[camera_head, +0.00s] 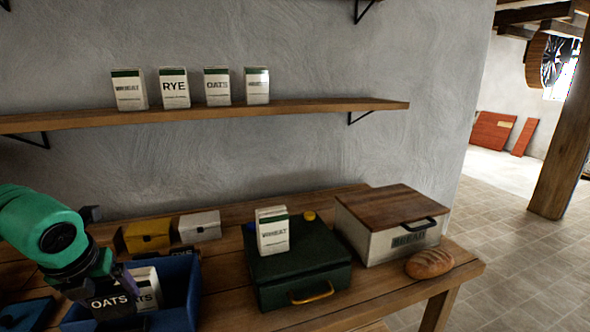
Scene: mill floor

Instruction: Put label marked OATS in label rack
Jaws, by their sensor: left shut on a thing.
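My left gripper (112,277) reaches in from the left, shut on a dark label marked OATS (110,303) in white letters. The label is in front of a white packet (146,285) that stands in a blue bin (187,307). The gripper and label hide part of the packet and bin. Another dark piece with white letters (184,252), partly hidden by the bin's rim, shows behind the bin. I cannot clearly pick out the label rack. My right gripper is out of view.
A green case (300,270) carries a WHEAT packet (272,231). A bread box (390,235) and a loaf (429,263) are at the right end of the wooden table. Yellow (147,236) and white (200,226) boxes stand behind the bin. Several packets line the wall shelf (300,106).

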